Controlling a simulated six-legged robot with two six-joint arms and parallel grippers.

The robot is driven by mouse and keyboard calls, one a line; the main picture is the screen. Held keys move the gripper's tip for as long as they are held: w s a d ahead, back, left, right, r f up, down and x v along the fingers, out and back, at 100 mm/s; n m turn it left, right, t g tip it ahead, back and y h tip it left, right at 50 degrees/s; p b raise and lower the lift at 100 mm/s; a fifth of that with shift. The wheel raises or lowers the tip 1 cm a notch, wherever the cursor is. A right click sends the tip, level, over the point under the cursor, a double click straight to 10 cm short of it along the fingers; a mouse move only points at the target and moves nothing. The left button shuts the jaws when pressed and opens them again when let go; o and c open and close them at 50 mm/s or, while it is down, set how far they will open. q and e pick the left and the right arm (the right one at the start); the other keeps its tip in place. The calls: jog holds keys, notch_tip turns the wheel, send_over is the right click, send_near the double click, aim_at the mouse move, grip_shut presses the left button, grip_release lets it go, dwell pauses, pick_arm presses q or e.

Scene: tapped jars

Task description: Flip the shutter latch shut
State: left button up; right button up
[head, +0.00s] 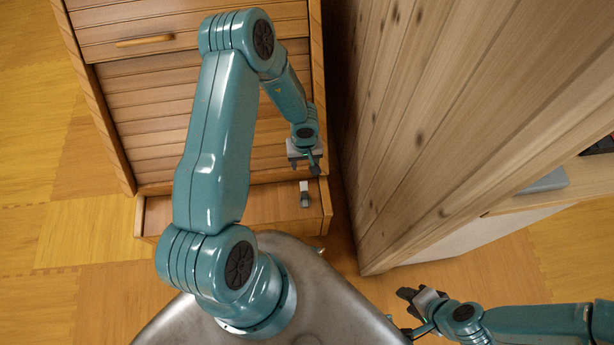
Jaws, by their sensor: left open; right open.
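The slatted wooden shutter (150,98) fills the front of a cabinet at the upper left of the head view. A small latch (305,194), pale at the top and dark at the lower end, sits on the wooden ledge below the shutter, near its right end. My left gripper (306,164) is open and empty, just above the latch in the picture; a small gap shows between them. My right gripper (407,313) is open and empty at the lower right, well away from the latch.
A tall wooden panel (440,120) stands close on the right of the cabinet. A light shelf unit (520,203) with a grey item (546,181) is beyond it. A wooden handle (145,41) is on the shutter. Open wooden floor (40,180) lies to the left.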

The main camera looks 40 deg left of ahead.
aim_at(304, 186)
pick_arm(q)
jog(key=f+b, duration=0.2)
jog(key=f, duration=0.3)
jog(key=f+b, duration=0.2)
jog(key=f, duration=0.3)
jog(key=f+b, duration=0.2)
jog(key=f, duration=0.3)
jog(key=shift+s+a+f, duration=0.15)
jog(key=shift+s, duration=0.1)
jog(key=shift+f, duration=0.5)
grip_shut()
